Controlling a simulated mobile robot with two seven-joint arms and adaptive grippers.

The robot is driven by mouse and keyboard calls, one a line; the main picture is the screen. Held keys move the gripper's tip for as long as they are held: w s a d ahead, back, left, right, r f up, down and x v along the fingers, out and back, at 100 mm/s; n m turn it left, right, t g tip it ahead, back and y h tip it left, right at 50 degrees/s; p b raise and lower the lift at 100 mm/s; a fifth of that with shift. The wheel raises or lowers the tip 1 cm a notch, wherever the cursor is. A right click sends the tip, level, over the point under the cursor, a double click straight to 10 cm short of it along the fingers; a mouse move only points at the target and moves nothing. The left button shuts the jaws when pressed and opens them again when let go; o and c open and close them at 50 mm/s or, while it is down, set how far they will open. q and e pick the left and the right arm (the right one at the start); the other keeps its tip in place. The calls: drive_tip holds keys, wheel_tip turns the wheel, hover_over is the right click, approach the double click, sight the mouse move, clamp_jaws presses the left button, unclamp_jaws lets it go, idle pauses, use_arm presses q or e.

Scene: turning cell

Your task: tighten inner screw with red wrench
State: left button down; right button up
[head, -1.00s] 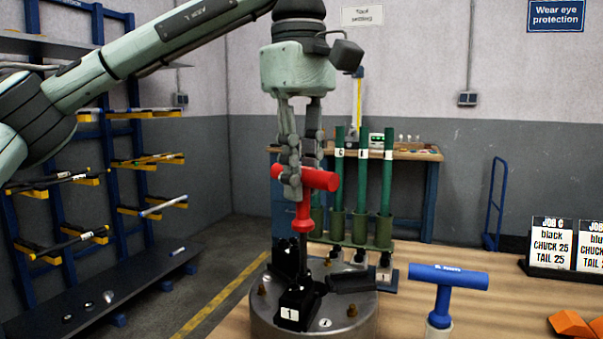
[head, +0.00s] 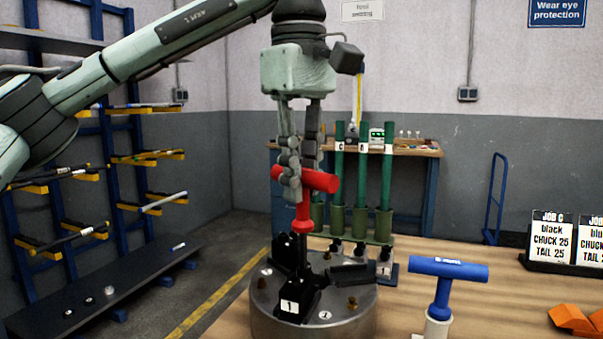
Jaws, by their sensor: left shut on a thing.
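The red wrench (head: 304,212) is a T-handled tool, held upright above the chuck. My left gripper (head: 298,180) is shut on its red crossbar, with the fingers pointing down. The wrench's dark shank runs down to a black jaw block marked 1 (head: 297,300) on the round grey chuck (head: 265,318). Whether its tip sits in a screw cannot be told, and the inner screw is not clearly seen. My right gripper is not in view.
A blue T-handled wrench (head: 447,272) stands upright in a pale holder at the right of the wooden bench (head: 480,320). Green rods (head: 339,190) stand behind the chuck.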

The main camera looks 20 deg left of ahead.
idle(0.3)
use_arm(q)
drive_tip(key=shift+r+m+p, duration=0.1)
drive_tip(key=shift+m+p, duration=0.25)
drive_tip(key=shift+m, duration=1.05)
drive_tip(key=m, duration=0.2)
drive_tip(key=shift+m, duration=0.4)
